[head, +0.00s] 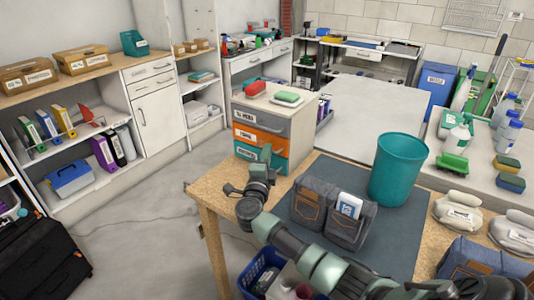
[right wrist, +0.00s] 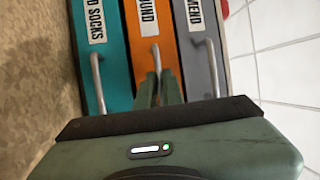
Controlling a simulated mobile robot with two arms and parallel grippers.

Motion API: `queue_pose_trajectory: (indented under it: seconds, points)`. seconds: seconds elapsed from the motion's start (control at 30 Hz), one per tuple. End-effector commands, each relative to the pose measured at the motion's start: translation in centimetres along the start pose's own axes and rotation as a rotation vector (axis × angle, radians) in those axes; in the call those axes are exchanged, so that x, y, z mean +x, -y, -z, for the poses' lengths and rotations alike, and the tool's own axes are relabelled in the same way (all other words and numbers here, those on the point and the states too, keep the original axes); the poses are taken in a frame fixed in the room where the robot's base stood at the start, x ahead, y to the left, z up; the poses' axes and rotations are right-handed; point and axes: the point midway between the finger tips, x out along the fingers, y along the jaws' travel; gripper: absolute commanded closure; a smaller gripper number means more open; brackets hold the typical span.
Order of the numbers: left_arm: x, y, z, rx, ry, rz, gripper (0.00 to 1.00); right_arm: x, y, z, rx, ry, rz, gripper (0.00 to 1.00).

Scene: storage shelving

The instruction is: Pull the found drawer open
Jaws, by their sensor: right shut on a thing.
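The small cabinet has a grey top drawer (head: 275,124), an orange middle drawer (head: 278,146) and a teal bottom drawer (head: 279,162). In the right wrist view the orange drawer (right wrist: 163,18) carries a label ending in "OUND" and a metal handle (right wrist: 156,58). My right gripper (right wrist: 158,88) is shut on that handle. In the head view my right gripper (head: 264,160) is in front of the cabinet and hides part of its lower fronts. The orange front looks about level with its neighbours. My left gripper is not in view.
A wooden table (head: 208,200) stands close to the cabinet, with denim pouches (head: 312,200) and a teal bin (head: 398,165) on a grey mat. A red and a green item (head: 288,97) lie on the cabinet top. Floor left of the cabinet (head: 160,195) is free.

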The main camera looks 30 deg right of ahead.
Motion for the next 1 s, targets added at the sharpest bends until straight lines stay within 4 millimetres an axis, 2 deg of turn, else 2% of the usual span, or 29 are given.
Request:
queue_pose_trajectory:
  seconds: [0.17,0.4,0.53,0.7,0.97,1.0]
  points:
    - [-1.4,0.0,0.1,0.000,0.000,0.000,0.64,-2.5,0.5,-1.2,0.001,0.006,-0.009,1.00]
    - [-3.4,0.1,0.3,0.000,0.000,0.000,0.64,-8.8,1.5,-3.7,0.002,0.005,-0.013,1.00]
    - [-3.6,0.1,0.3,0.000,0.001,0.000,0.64,-11.1,2.0,-4.7,0.001,0.003,-0.009,1.00]
    - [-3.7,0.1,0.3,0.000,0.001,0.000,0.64,-12.3,2.2,-5.0,-0.002,0.001,-0.005,1.00]
    - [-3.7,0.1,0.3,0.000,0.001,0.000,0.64,-12.2,2.2,-5.0,-0.002,0.001,-0.005,1.00]
    - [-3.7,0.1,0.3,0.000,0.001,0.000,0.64,-12.2,2.2,-5.0,-0.002,0.000,-0.004,0.84]
